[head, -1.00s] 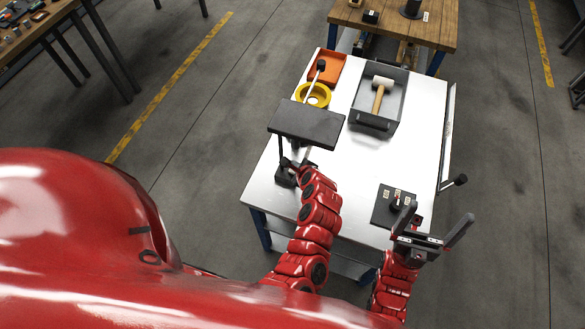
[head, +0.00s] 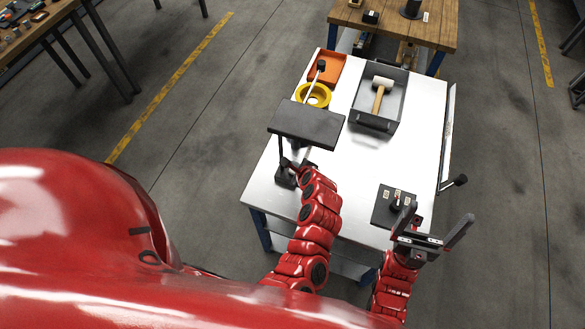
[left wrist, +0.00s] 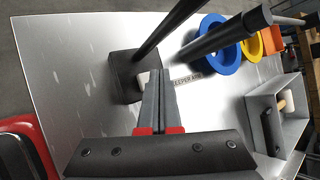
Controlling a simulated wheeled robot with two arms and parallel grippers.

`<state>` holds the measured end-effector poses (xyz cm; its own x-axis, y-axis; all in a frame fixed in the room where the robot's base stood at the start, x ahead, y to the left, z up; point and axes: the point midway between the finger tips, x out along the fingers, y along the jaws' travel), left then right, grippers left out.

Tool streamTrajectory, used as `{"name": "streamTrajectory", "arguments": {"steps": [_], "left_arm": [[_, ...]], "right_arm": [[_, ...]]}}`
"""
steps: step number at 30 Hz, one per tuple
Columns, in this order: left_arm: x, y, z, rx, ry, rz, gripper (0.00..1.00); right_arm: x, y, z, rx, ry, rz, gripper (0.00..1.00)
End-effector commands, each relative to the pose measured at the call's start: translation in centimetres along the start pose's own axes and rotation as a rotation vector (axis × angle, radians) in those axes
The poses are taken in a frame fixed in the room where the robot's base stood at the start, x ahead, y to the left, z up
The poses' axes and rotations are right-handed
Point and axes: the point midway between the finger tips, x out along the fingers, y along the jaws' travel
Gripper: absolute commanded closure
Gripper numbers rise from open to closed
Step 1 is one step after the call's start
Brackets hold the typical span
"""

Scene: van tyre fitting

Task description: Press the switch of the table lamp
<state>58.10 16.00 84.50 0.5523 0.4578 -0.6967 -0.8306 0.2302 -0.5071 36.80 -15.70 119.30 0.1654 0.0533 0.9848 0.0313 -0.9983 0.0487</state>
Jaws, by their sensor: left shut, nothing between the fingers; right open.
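The table lamp has a dark flat rectangular head (head: 306,124) on a thin pole over a dark base (head: 284,179), at the left edge of the white table. In the left wrist view the base (left wrist: 122,72) is a dark block with a pale switch (left wrist: 142,79) on its near side. My left gripper (left wrist: 158,76) is shut and empty, its fingertips right at the switch. I cannot tell whether they touch it. In the head view the lamp's head and my arm partly hide this gripper (head: 296,166). My right gripper (head: 438,212) is open and empty above the table's near right corner.
A dark panel (head: 382,212) with a knob lies beside my right gripper. A grey tray (head: 365,122) with a mallet (head: 379,97), an orange tray (head: 330,64) and a yellow ring (head: 323,91) stand at the back. A blue ring (left wrist: 232,59) shows beyond the lamp. The table's middle is clear.

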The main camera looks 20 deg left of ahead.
Motion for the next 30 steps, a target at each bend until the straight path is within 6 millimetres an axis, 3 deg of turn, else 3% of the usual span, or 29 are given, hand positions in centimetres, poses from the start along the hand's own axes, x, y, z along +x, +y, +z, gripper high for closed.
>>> {"name": "streamTrajectory", "arguments": {"steps": [30], "left_arm": [[0.61, 0.45, -0.45, -0.001, 0.000, 0.000, 1.00]], "right_arm": [[0.17, 0.01, -0.03, 0.000, 0.000, 0.000, 0.00]]}}
